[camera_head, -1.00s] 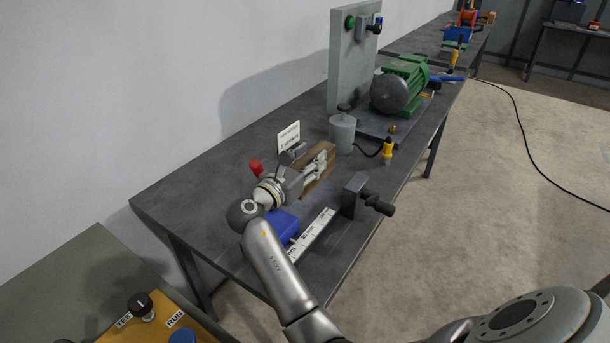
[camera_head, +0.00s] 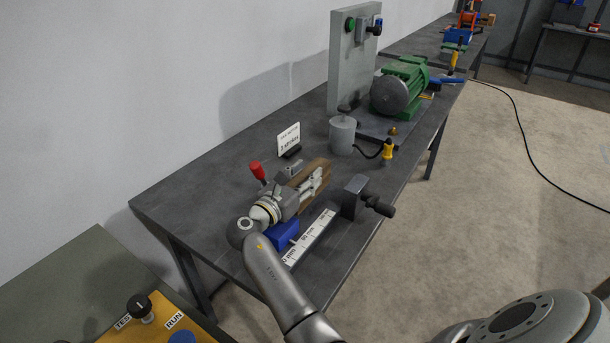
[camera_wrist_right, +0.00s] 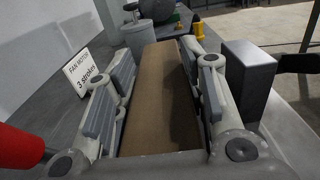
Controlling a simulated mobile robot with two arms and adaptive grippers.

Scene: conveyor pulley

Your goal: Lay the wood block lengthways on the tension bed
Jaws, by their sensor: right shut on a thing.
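The wood block (camera_head: 317,168) is a long brown bar in the head view. My right gripper (camera_head: 305,179) is shut on its sides, and the block lies lengthways between the fingers in the right wrist view (camera_wrist_right: 165,95). The tension bed carries a white scale strip (camera_head: 308,237) with mm marks, a blue block (camera_head: 284,233) at its near end and a grey end block with a dark knob (camera_head: 355,197) at its far end. The held block is left of and behind the scale; the gap below it is hard to judge. My left gripper is not in view.
A red-handled part (camera_head: 257,171) stands left of the gripper. A "FAN MOTOR 3 strokes" sign (camera_head: 289,138), a grey cylinder (camera_head: 342,134), a yellow plug (camera_head: 388,149) and a green motor (camera_head: 399,88) stand farther back.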

